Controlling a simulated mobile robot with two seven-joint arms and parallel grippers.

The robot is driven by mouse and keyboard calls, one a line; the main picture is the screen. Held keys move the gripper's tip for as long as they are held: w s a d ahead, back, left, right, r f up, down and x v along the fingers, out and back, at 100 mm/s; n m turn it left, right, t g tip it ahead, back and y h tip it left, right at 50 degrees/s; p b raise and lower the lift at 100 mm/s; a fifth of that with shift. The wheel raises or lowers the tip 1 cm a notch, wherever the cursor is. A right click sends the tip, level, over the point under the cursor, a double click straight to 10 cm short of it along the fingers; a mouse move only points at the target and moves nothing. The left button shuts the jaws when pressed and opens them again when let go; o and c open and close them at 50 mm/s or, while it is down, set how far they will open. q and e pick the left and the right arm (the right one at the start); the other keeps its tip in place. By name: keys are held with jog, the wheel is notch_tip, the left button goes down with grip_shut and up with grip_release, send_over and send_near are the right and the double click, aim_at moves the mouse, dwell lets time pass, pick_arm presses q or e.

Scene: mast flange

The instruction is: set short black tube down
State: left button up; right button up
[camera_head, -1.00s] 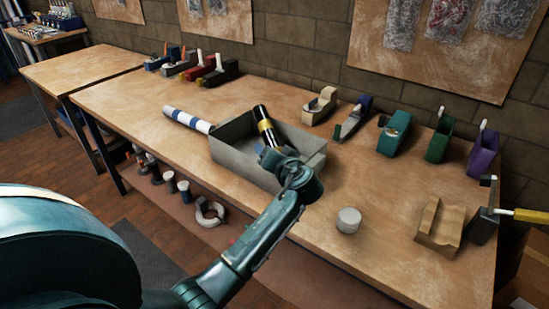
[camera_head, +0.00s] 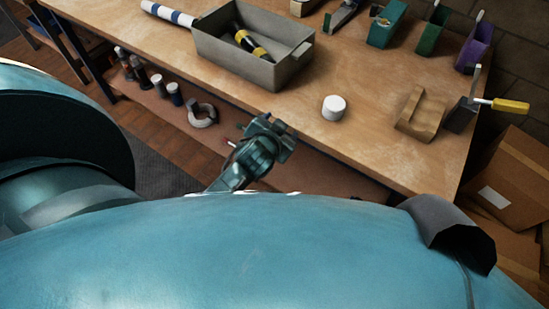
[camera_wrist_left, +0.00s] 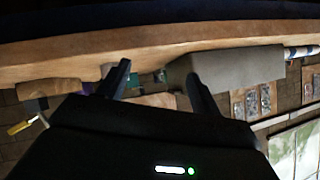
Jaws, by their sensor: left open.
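The short black tube (camera_head: 241,37), black with yellow bands, is inside the grey bin (camera_head: 240,69) on the workbench. It slants across the bin's inside; whether it lies flat or leans on a wall I cannot tell. My left gripper (camera_head: 272,125) is in front of the bench's front edge, below and apart from the bin. In the left wrist view its two fingers (camera_wrist_left: 157,75) are spread with nothing between them. The bin also shows there (camera_wrist_left: 240,70), upside down, and the tube is hidden. My right gripper is not in view.
A white cylinder (camera_head: 334,107) and a wooden cradle (camera_head: 420,115) stand right of the bin. A blue-and-white tube (camera_head: 168,13) lies to its left. Colored holders line the back. Several tubes and a white ring (camera_head: 202,115) sit on the lower shelf. Bench between bin and cradle is mostly clear.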

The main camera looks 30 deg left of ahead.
pick_arm(q)
jog(key=s+d+f+h, duration=0.2)
jog(key=s+d+f, duration=0.1)
jog(key=s, duration=0.5)
jog(key=s+d+f+g+h, duration=0.1)
jog(key=s+d+f+h, duration=0.2)
jog(key=s, duration=0.5)
jog(key=shift+s+d, duration=0.15)
jog(key=shift+d, duration=0.7)
